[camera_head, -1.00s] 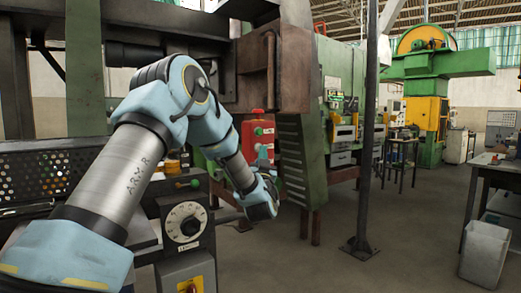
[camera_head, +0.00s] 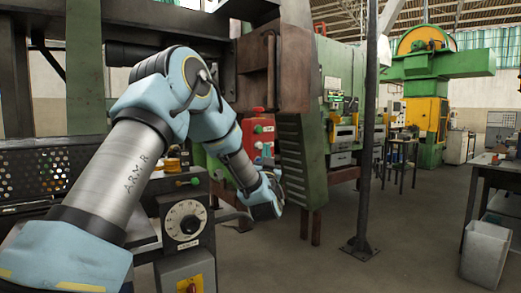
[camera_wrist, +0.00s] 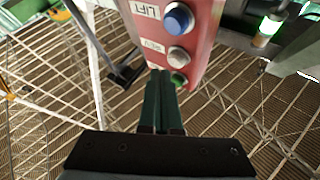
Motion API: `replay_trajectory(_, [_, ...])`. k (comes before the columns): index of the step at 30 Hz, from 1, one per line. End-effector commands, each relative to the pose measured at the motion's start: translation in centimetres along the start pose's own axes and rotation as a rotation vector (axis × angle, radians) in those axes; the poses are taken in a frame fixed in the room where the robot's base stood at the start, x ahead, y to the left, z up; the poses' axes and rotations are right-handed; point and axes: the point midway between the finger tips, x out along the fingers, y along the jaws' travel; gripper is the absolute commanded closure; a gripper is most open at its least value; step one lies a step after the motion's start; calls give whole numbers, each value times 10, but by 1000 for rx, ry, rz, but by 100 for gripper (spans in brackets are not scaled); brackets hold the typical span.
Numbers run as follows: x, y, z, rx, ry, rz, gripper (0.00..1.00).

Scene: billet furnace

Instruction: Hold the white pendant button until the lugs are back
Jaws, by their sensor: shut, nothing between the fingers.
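The red pendant box (camera_wrist: 196,45) fills the top middle of the wrist view, with upside-down labels. On it are a blue button (camera_wrist: 178,18), the pale white button (camera_wrist: 178,54) and a green button (camera_wrist: 178,79). My gripper (camera_wrist: 161,74) is shut and empty, its dark green fingers pointing at the box. The tips are beside the green button, a little below and left of the white one in the picture. I cannot tell whether they touch the box. In the head view the box (camera_head: 260,126) stands behind my wrist. I cannot make out the lugs.
A control panel with a white dial (camera_head: 185,220) stands close beside my arm. A green machine housing (camera_head: 303,155) is just right of the box. A dark post (camera_head: 368,140) rises further right. The floor beyond is open, with a pale bin (camera_head: 484,255) at the right.

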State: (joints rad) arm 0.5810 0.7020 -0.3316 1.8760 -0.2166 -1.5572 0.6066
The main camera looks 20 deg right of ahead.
Motion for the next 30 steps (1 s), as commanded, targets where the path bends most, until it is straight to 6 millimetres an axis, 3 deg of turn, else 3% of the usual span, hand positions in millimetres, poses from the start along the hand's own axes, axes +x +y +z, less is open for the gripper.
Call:
replay_trajectory(11, [-2, 2, -2, -1, 1, 1, 100])
replay_trajectory(30, [-35, 26, -26, 0, 1, 0, 100])
